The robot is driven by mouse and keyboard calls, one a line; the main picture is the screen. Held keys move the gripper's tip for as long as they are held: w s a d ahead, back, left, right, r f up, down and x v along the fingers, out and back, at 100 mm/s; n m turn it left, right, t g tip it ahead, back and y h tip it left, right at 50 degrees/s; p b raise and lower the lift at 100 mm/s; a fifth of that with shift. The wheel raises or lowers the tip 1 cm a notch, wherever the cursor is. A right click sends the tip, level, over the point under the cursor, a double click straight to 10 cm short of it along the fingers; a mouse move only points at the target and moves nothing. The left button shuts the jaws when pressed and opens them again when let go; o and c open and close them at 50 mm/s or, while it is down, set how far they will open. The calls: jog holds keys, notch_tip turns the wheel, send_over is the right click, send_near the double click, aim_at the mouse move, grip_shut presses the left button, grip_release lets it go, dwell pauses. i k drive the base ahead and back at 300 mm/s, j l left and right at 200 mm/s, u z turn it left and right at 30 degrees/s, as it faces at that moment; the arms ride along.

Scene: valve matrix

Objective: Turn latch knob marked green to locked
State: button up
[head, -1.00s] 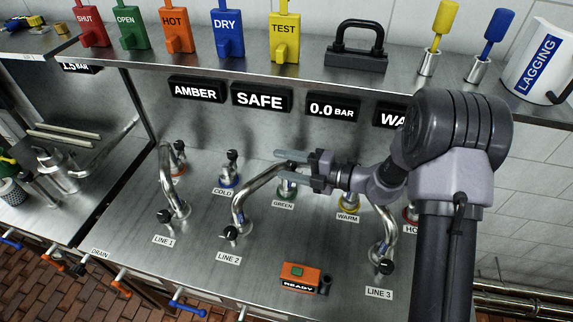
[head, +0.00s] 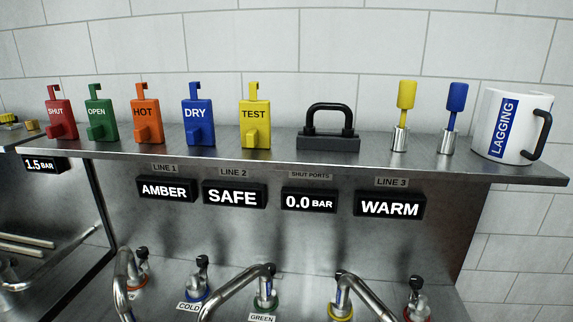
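The latch knob marked green (head: 265,300) stands on the steel bench at the bottom of the head view. My gripper and arm are not in view.
Beside it stand a blue-collared COLD knob (head: 201,278), a yellow-collared knob (head: 341,300) and a red-collared knob (head: 417,300). Displays read AMBER (head: 166,189), SAFE (head: 234,194), 0.0 BAR (head: 309,201) and WARM (head: 389,206). The shelf above holds coloured tags, a black-handled block (head: 328,135) and a LAGGING mug (head: 508,128).

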aim_at(271, 266)
jog(key=j+z, duration=0.15)
jog(key=j, duration=0.55)
jog(key=j+z, duration=0.1)
jog(key=j, duration=0.65)
jog(key=k, duration=0.05)
